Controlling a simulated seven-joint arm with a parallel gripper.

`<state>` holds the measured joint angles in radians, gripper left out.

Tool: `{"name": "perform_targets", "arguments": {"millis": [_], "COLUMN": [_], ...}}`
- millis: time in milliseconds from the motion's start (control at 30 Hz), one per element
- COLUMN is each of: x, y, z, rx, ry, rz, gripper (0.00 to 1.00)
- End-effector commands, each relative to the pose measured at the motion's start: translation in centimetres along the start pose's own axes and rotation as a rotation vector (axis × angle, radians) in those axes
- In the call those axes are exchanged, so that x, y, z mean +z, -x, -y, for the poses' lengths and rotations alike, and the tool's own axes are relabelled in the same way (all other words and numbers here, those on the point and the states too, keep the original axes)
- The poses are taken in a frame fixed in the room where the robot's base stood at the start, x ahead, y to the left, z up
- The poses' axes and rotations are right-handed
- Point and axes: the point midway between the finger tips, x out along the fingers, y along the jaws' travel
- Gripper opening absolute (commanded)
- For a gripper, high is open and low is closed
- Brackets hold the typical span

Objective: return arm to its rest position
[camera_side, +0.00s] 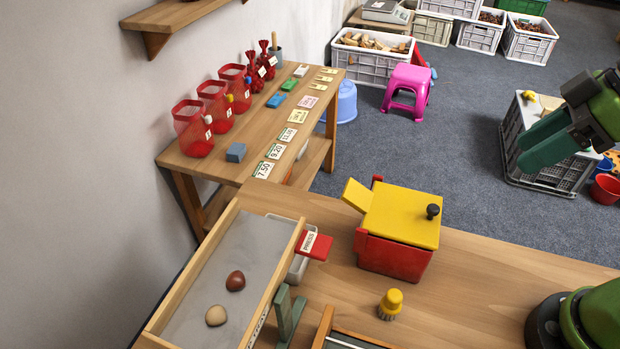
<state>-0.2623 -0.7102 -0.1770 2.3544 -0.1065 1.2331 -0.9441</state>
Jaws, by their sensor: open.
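My gripper (526,150) is at the right side of the side view, held up in the air and pointing left. Its two dark teal fingers are apart and nothing shows between them. In the picture it overlaps a grey crate (512,125) on the floor, beyond the wooden workbench (480,285). It is clear of the red box with a yellow lid (405,214), which stands on the bench to its lower left. The far part of my arm is cut off by the right edge.
A grey-bottomed tray (235,243) holds a brown and a pale chestnut-like piece. A yellow brush (391,303) stands on the bench. Red bags (192,130) and price cards line the side table (190,162). A pink stool (407,82) and crates stand on the floor.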

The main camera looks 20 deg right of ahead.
Motion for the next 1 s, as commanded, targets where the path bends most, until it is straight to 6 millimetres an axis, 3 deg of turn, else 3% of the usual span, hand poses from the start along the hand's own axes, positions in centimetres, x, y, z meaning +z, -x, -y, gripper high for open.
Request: {"name": "perform_targets", "arguments": {"millis": [300, 433, 1000], "x": [0.0, 0.5, 1.0], "y": [-1.8, -2.3, -2.2], "z": [-2.0, -3.0, -3.6], "rx": [0.137, 0.188, 0.217], "ry": [-0.678, -0.875, -0.903], "rz": [-0.128, -0.186, -0.192], "gripper": [0.46, 0.46, 0.46]}}
